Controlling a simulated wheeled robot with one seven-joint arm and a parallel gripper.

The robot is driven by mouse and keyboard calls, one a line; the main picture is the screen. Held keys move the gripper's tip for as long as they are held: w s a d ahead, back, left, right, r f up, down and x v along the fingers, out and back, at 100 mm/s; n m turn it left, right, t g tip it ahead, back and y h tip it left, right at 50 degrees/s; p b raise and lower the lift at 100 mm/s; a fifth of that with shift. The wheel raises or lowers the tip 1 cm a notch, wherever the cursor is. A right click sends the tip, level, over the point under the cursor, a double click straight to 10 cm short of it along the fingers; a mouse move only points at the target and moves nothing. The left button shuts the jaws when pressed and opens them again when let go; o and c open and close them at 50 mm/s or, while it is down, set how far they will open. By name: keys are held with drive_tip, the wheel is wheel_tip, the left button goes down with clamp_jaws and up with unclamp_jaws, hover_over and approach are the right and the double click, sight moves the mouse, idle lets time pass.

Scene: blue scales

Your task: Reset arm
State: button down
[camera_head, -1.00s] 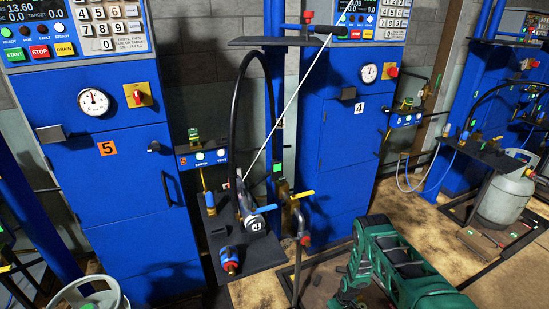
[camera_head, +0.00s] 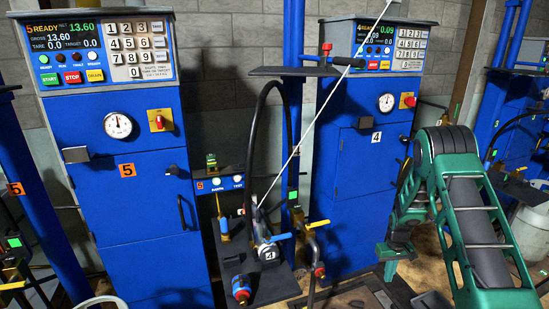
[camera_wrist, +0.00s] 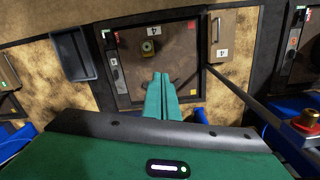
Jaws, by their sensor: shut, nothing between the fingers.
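My gripper (camera_wrist: 160,76) shows in the wrist view as two green fingers lying side by side, shut and empty. They point down over a brown scale platform on the floor (camera_wrist: 185,72), apart from anything I can make out. In the head view my green arm rises at the right, bends at the top and comes down in front of blue cabinet 4 (camera_head: 345,165). The gripper's fingertips are not clear there.
Blue cabinet 5 (camera_head: 135,205) stands at the left. Between the cabinets, a black shelf (camera_head: 280,290) carries a hose connector marked 4 (camera_head: 268,252). A white cord (camera_head: 318,115) slants across. A grey tray (camera_wrist: 74,54) lies beside the platform.

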drive_tip(key=s+d+r+m, duration=0.1)
drive_tip(key=s+r+m, duration=0.1)
drive_tip(key=s+r, duration=0.9)
drive_tip(key=s+d+r+m, duration=0.15)
drive_tip(key=s+r, duration=0.25)
drive_tip(key=r, duration=1.3)
drive_tip(key=s+a+r+m, duration=0.1)
drive_tip(key=s+r, duration=0.2)
drive_tip(key=s, duration=0.6)
drive_tip(key=s+a+r+m, duration=0.1)
drive_tip(key=s+a+r, duration=0.1)
drive_tip(key=s, duration=0.8)
drive_tip(key=s+a+r+m, duration=0.1)
drive_tip(key=s+r, duration=0.3)
drive_tip(key=s, duration=0.5)
drive_tip(key=shift+s+a+r, duration=0.2)
drive_tip(key=shift+a+r, duration=0.2)
drive_tip(key=shift+a, duration=0.25)
drive_tip(key=shift+m, duration=0.25)
